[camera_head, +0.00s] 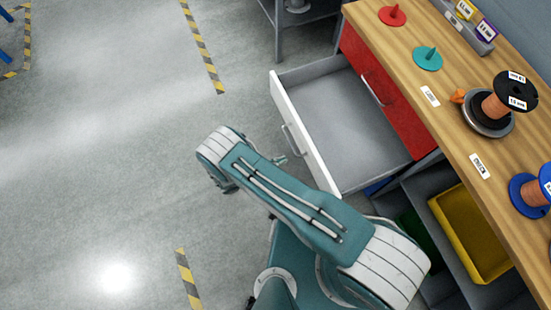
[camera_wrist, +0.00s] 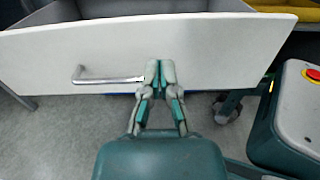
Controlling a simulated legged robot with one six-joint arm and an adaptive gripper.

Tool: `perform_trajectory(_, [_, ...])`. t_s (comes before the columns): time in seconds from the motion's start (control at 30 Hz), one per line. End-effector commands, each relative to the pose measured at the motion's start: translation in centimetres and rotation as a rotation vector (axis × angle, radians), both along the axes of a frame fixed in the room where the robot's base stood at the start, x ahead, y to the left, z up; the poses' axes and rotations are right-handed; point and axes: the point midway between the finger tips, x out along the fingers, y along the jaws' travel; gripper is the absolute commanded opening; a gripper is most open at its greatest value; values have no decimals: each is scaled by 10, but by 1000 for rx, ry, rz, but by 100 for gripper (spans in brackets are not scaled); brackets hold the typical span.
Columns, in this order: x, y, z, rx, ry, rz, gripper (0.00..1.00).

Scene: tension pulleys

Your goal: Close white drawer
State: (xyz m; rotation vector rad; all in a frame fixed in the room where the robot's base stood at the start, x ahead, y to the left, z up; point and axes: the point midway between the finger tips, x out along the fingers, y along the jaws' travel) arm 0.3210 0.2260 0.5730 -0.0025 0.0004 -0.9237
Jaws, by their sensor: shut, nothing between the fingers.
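The white drawer (camera_head: 304,137) is pulled far out of the workbench in the head view. Its grey inside (camera_head: 350,120) is empty. In the wrist view its white front panel (camera_wrist: 215,55) fills the upper part, with a metal bar handle (camera_wrist: 108,77) left of centre. My gripper (camera_wrist: 160,68) is shut and empty. Its fingertips overlap the panel in the picture, just right of the handle's right end; I cannot tell whether they touch it. In the head view my arm reaches in front of the drawer, and the gripper fingers (camera_head: 279,160) show small near the handle (camera_head: 295,140).
A red drawer (camera_head: 385,95) sits shut in the bench. The wooden top (camera_head: 440,100) carries spools and coloured discs. A yellow bin (camera_head: 472,232) stands on a shelf below. The floor (camera_head: 110,150) left of the drawer is clear.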

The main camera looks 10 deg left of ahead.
Motion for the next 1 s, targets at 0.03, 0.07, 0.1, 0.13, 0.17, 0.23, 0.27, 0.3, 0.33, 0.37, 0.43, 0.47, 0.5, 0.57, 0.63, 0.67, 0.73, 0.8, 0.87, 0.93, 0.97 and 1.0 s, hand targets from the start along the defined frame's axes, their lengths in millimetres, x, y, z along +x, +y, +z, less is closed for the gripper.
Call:
perform_trajectory(0.03, [6, -8, 0, 0, 0, -5, 0])
perform_trajectory(0.07, [10, -13, 0, 0, 0, -4, 0])
perform_trajectory(0.1, [14, -19, 0, -1, 1, -5, 0])
perform_trajectory(0.13, [17, -24, 0, -1, 1, -5, 0])
perform_trajectory(0.17, [21, -28, 0, 0, 0, -5, 0])
perform_trajectory(0.23, [29, -38, 0, -1, -1, -5, 0])
perform_trajectory(0.27, [32, -43, 0, -1, 1, -6, 0])
perform_trajectory(0.3, [36, -48, 0, 0, 0, -4, 0])
perform_trajectory(0.33, [39, -52, 0, 0, 0, -5, 0])
perform_trajectory(0.37, [42, -55, 0, 1, 1, -5, 0])
perform_trajectory(0.43, [47, -62, 0, 1, 0, -4, 0])
perform_trajectory(0.47, [49, -65, 0, 1, 0, -3, 0])
perform_trajectory(0.5, [51, -67, 0, 1, 0, -2, 0])
perform_trajectory(0.57, [53, -70, 0, 1, 0, -2, 0])
perform_trajectory(0.63, [54, -71, 0, 1, 0, -1, 0])
perform_trajectory(0.67, [55, -72, 0, 1, 0, -1, 0])
perform_trajectory(0.73, [55, -72, 0, 1, 0, 0, 0])
perform_trajectory(0.8, [55, -71, 0, 1, -1, 0, 0])
perform_trajectory(0.87, [55, -71, 0, 1, -1, 0, 0])
perform_trajectory(0.93, [55, -71, 0, 1, -1, -1, 0])
perform_trajectory(0.97, [55, -72, 0, 1, -1, -1, 0])
perform_trajectory(1.0, [55, -73, 0, 1, -1, -1, 0])
